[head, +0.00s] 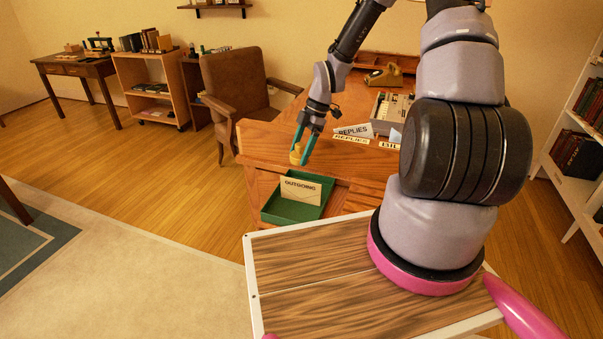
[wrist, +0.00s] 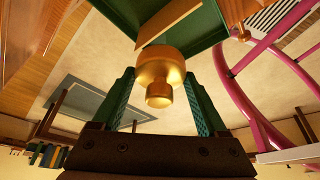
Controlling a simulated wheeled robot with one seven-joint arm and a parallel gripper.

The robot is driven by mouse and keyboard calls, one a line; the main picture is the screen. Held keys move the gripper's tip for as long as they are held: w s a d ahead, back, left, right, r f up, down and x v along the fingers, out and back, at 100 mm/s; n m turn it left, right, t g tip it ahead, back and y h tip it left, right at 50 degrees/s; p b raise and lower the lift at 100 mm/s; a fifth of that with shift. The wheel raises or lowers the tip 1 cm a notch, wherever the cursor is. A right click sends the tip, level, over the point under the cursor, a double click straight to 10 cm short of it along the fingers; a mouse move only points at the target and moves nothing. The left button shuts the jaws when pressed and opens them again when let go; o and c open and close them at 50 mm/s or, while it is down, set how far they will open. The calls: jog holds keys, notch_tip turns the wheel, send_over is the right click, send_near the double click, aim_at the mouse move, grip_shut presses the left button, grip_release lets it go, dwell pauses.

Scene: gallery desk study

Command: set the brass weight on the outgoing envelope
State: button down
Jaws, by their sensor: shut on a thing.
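The brass weight (head: 296,153) is a small gold stepped cylinder, held between the green fingers of my gripper (head: 304,146). It shows large in the wrist view (wrist: 160,75), between the two fingers of my gripper (wrist: 160,105). The outgoing envelope (head: 300,189) is a cream sheet marked OUTGOING, in a green tray (head: 284,211) at the desk's front. In the head view my gripper and the weight are above and behind the tray. In the wrist view the envelope (wrist: 168,22) lies just beyond the weight, inside the tray. The weight looks clear of the envelope.
A brown armchair (head: 238,85) stands at the desk's left. Open floor (head: 160,180) lies left of the tray.

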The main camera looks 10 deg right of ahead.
notch_tip(320, 180, down, 7)
jog(key=shift+f, duration=0.15)
dwell(0.4)
grip_release()
jog(key=shift+f, duration=0.1)
